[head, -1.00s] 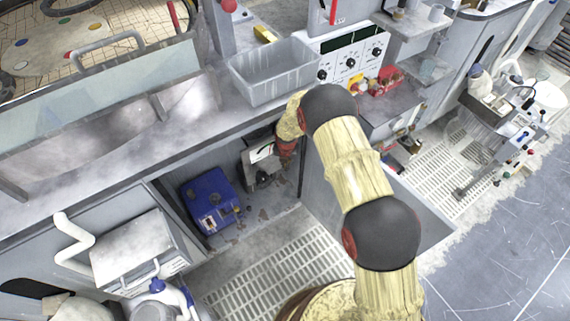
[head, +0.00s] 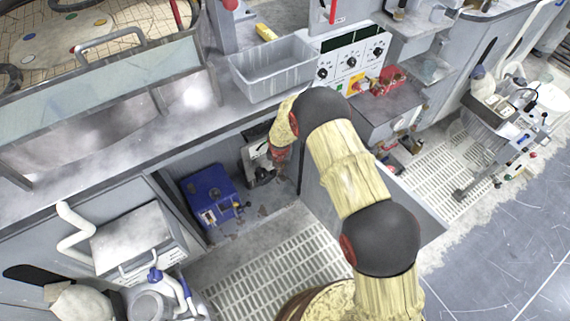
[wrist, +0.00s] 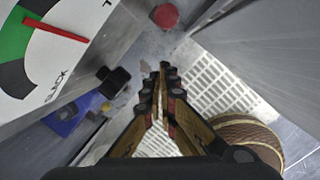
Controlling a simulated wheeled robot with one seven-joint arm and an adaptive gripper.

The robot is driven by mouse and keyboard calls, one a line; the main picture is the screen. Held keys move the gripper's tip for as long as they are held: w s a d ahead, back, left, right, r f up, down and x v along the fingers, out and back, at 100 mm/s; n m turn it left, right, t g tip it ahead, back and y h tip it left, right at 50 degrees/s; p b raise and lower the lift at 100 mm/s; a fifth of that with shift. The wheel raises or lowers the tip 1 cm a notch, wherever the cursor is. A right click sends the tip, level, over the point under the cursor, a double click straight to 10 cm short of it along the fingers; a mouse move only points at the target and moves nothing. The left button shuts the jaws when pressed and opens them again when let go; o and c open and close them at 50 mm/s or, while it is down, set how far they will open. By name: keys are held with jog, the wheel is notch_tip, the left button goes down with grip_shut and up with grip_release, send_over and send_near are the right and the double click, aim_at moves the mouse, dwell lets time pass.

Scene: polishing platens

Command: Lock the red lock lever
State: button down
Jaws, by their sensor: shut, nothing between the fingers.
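A round red knob (wrist: 165,16) shows at the top of the wrist view, beyond my fingertips; I cannot tell whether it is the end of the red lock lever. My gripper (wrist: 162,76) is shut and empty, its fingertips together and apart from the knob. A white gauge (wrist: 45,45) with a red needle on its green band and the word SLACK is at the upper left. A black knob (wrist: 113,80) sits to the left of my fingertips. In the head view my wrist reaches into the open cabinet beside a grey unit (head: 252,152); the gripper is mostly hidden.
A blue box (head: 212,193) stands on the cabinet floor left of the grey unit. A cabinet door (head: 410,210) stands open on the right. A grey bin (head: 270,70) sits on the bench above. A perforated floor grate (head: 270,255) lies in front.

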jog(key=d+p+v, duration=0.1)
jog(key=p+v, duration=0.2)
jog(key=v, duration=0.6)
jog(key=shift+w+r, duration=0.25)
jog(key=shift+r, duration=0.2)
